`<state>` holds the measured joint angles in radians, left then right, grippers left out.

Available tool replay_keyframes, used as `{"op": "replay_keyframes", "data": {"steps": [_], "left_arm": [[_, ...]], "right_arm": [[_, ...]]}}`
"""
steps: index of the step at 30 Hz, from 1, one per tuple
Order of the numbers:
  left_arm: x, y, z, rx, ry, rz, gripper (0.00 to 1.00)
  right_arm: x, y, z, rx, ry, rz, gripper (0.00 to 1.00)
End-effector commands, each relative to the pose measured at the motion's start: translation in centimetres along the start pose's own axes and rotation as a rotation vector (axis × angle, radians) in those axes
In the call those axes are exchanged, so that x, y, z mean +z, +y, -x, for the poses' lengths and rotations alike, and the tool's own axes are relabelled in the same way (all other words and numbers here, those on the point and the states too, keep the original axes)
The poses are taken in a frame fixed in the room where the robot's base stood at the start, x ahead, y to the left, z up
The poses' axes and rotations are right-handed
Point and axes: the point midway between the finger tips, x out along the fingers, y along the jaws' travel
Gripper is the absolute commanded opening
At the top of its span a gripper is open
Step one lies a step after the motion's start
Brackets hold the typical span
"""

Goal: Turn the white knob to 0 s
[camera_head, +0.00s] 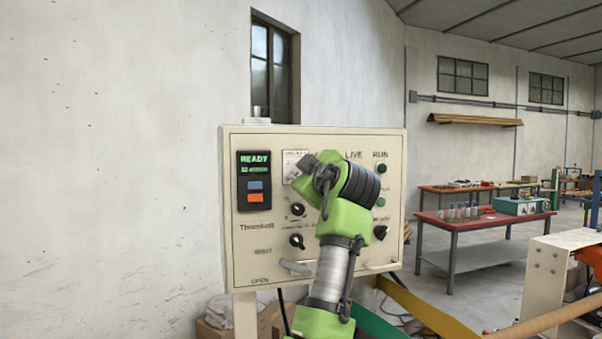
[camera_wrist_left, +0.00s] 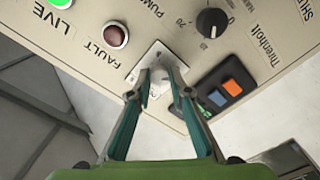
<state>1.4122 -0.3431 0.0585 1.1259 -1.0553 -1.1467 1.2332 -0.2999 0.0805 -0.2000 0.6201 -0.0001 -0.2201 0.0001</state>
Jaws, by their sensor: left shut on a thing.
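The white knob (camera_wrist_left: 161,78) sits on a small white plate (camera_wrist_left: 157,54) on the cream control panel (camera_head: 240,272). My left gripper (camera_wrist_left: 162,84) is shut on the knob, with one finger on each side of it. In the head view, my left gripper (camera_head: 294,174) reaches the upper middle of the panel, just right of the display. The plate (camera_head: 293,156) shows there in part, and my gripper covers most of the knob. The scale marks are too small or hidden to read, so I cannot tell the knob's setting. My right gripper is not in view.
A display (camera_head: 254,164) reads READY, above blue and orange buttons. Black knobs (camera_head: 297,209) and (camera_head: 297,241) lie below the plate. A grey lever (camera_head: 297,267) sticks out near the panel's bottom edge. A red-topped table (camera_head: 470,229) stands behind on the right.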

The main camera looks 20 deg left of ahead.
Motion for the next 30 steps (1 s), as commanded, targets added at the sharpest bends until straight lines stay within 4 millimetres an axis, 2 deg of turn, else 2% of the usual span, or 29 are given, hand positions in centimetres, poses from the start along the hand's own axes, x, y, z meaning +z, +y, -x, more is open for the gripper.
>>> {"op": "replay_keyframes", "data": {"steps": [14,15,16,26,30], "left_arm": [[0.22,-0.14,-0.03,-0.004,-0.004,0.013,0.00],[0.22,-0.14,-0.03,-0.003,-0.004,0.013,0.27],[0.21,-0.13,-0.03,-0.003,-0.004,0.013,0.34],[0.03,0.00,0.00,-0.001,-0.001,0.012,0.36],[-0.65,0.69,0.00,0.000,0.000,0.012,0.36]], "right_arm": [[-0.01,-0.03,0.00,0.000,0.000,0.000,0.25],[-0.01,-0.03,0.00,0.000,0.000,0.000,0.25],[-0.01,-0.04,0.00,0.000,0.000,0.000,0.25],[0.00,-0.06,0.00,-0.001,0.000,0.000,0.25],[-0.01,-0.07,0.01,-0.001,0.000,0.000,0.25]]}}
